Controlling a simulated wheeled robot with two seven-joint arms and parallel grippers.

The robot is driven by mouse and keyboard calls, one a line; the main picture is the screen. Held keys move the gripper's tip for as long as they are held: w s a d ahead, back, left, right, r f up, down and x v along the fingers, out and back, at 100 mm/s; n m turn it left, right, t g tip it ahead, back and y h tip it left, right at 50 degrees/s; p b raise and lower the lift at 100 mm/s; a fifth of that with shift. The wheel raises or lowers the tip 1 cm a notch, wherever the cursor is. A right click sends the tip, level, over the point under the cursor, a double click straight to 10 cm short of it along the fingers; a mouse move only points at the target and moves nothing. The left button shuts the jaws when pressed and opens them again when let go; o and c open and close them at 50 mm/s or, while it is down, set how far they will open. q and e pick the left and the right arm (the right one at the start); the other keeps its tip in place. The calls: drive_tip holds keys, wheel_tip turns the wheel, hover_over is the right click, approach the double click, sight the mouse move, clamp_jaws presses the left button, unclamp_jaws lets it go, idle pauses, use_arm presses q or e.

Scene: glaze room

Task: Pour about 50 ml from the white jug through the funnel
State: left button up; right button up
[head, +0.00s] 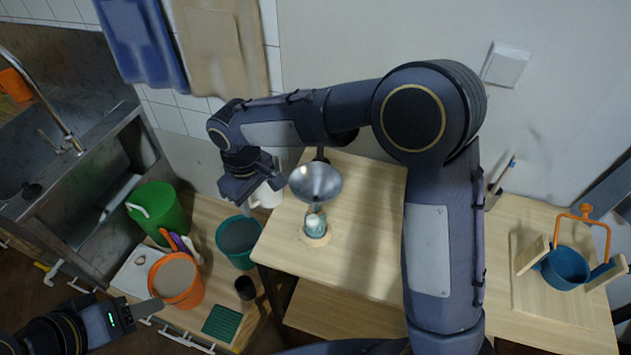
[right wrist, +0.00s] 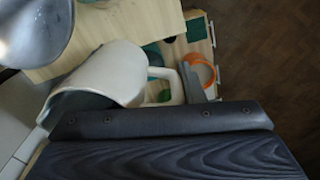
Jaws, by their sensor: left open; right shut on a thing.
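The white jug (head: 268,196) is partly hidden by my right gripper (head: 254,190), which is shut on it beside the work table. The right wrist view shows the jug (right wrist: 112,76) close up, with its handle and part of its open mouth; its contents cannot be made out. The metal funnel (head: 315,182) is just right of the jug, above a small glass vessel (head: 316,228) on the table. The funnel (right wrist: 30,28) also shows at the wrist view's upper left. I see no stream of liquid. My left gripper (head: 140,312) is open and empty at lower left.
Below the table at left are a green bucket (head: 158,212), a teal bucket (head: 238,240), an orange bucket (head: 176,279) and a dark cup (head: 245,288). A blue pot (head: 565,268) stands at right. The table (head: 360,215) is mostly clear around the funnel.

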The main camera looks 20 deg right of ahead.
drive_tip(key=shift+f, duration=0.45)
idle(2.5)
